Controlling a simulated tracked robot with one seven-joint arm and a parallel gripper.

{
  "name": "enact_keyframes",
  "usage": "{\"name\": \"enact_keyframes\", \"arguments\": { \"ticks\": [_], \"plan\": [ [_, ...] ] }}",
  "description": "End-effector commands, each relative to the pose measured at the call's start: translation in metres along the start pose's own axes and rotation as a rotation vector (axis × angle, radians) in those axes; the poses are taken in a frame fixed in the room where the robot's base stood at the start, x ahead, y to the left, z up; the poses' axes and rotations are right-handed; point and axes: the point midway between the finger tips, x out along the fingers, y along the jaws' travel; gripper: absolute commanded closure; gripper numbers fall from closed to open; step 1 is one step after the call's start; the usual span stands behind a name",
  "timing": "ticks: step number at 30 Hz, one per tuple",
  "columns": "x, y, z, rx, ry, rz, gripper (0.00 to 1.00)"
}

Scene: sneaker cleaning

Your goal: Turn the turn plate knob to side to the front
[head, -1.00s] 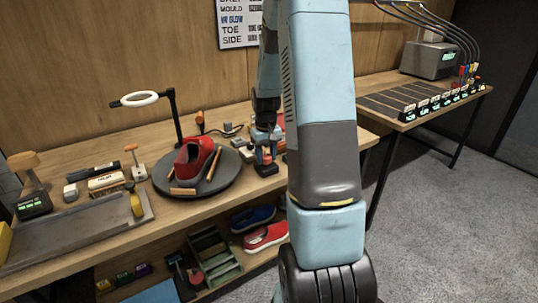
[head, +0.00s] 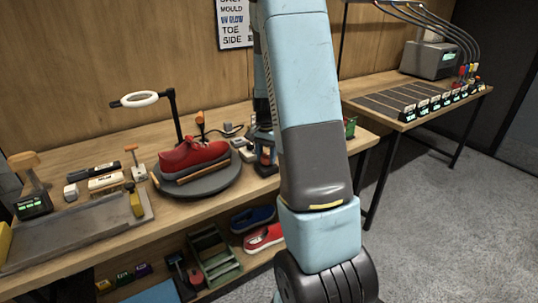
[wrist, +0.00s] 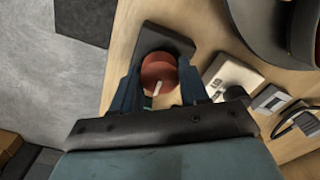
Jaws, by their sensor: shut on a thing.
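The red round knob (wrist: 159,68) with a white pointer mark sits on a dark base (wrist: 165,38) in the wrist view. My gripper (wrist: 158,84) has a finger on each side of the knob and is shut on it. In the head view the knob (head: 266,155) is small and partly covered by my gripper (head: 264,141). The dark round turn plate (head: 222,186) stands left of it. A red sneaker (head: 190,155) lies on the plate with its long side toward the front. The plate's edge (wrist: 252,30) also shows at upper right in the wrist view.
A ring lamp (head: 140,99) on a post stands behind the plate. A grey tray (head: 75,228) and several small tools lie to the left. Small boxes (wrist: 232,78) and a cable lie right of the knob in the wrist view. Shoes rest on the lower shelf.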

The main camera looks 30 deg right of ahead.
Motion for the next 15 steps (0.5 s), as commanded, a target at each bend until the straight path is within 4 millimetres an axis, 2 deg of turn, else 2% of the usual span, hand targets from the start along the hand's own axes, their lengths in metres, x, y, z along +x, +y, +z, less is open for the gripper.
{"name": "enact_keyframes", "arguments": {
  "ticks": [15],
  "plan": [
    [-0.0009,-0.0022,-0.0004,0.105,0.002,-0.004,0.86]
  ]
}}
